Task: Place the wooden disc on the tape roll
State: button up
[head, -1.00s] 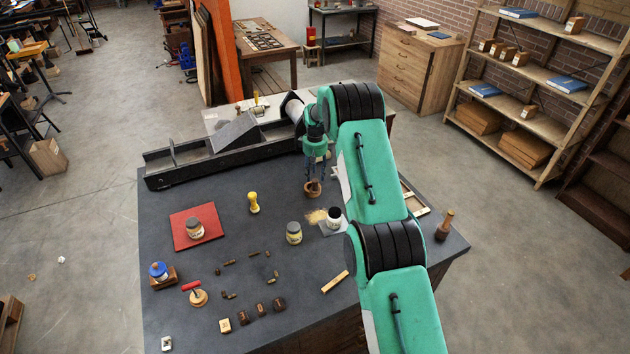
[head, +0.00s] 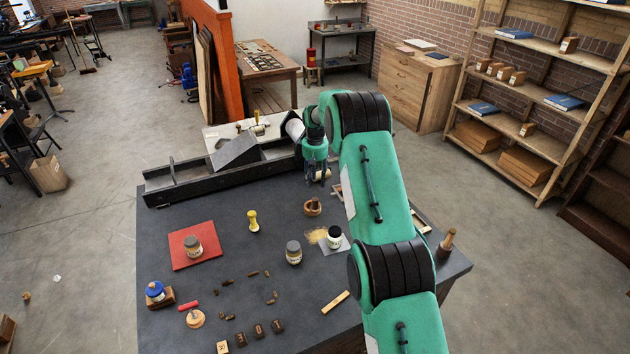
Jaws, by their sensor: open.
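A brown ring, which looks like the tape roll (head: 313,208), lies on the dark table in the head view. A small wooden piece that may be the wooden disc sits at its top; at this size I cannot tell if it rests flat on the roll or inside it. My gripper (head: 318,178) is open and points down above and behind the roll, apart from it. I see nothing between its fingers. A pale round wooden piece (head: 195,319) with a red-handled tool lies at the front left.
A black press bed (head: 225,170) runs along the back. Jars, a yellow-handled stamp (head: 253,221), a red mat (head: 182,258) and several small blocks stand left and front. A pale stick (head: 335,302) lies at the front right. A wooden mallet (head: 446,244) stands at the right edge.

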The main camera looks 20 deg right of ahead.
jog(key=s+a+r+t, duration=0.1)
jog(key=s+a+r, duration=0.3)
jog(key=r, duration=0.6)
jog(key=s+a+r, duration=0.3)
jog(key=s+r, duration=0.1)
jog(key=r, duration=0.6)
jog(key=s+a+r+m+t, duration=0.1)
jog(key=s+a+r, duration=0.3)
jog(key=s+r, duration=0.35)
jog(key=s+a+r+t, duration=0.1)
jog(key=s+a+r, duration=0.3)
jog(key=s+r, duration=0.35)
jog(key=s+a+r+t, duration=0.1)
jog(key=s+a+r, duration=0.15)
jog(key=s, duration=0.75)
jog(key=s+a+r, duration=0.2)
jog(key=s+a, duration=0.1)
jog(key=s, duration=0.7)
jog(key=s+a+f, duration=0.1)
jog(key=s+f, duration=0.1)
jog(key=s, duration=0.6)
jog(key=s+a+f+m+t, duration=0.1)
jog(key=s+a+f, duration=0.1)
jog(key=s, duration=0.7)
jog(key=shift+f+t, duration=0.3)
